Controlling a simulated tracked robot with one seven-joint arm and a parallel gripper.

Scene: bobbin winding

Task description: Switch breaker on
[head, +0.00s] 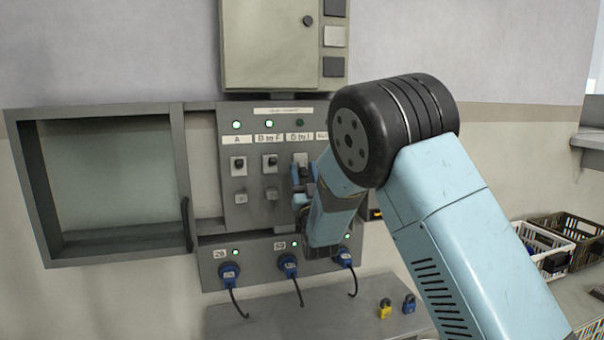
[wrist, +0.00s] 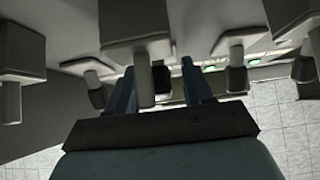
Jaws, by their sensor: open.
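A grey breaker panel (head: 240,208) on the wall carries a row of breaker switches under labels. The left breaker (head: 238,165) and second breaker (head: 270,162) have lit green lamps above them. The lamp (head: 300,123) over the third breaker (head: 300,158) is dark. My gripper (head: 302,185) is at the third breaker and partly covers it; my arm hides the panel's right part. In the wrist view my gripper (wrist: 160,80) is open, with its fingers on either side of a pale switch lever (wrist: 145,88). I cannot tell whether they touch it.
A lower socket strip (head: 262,268) holds several blue plugs with black cables. An open cabinet door (head: 185,175) stands left of the panel. Crates (head: 548,240) are at right.

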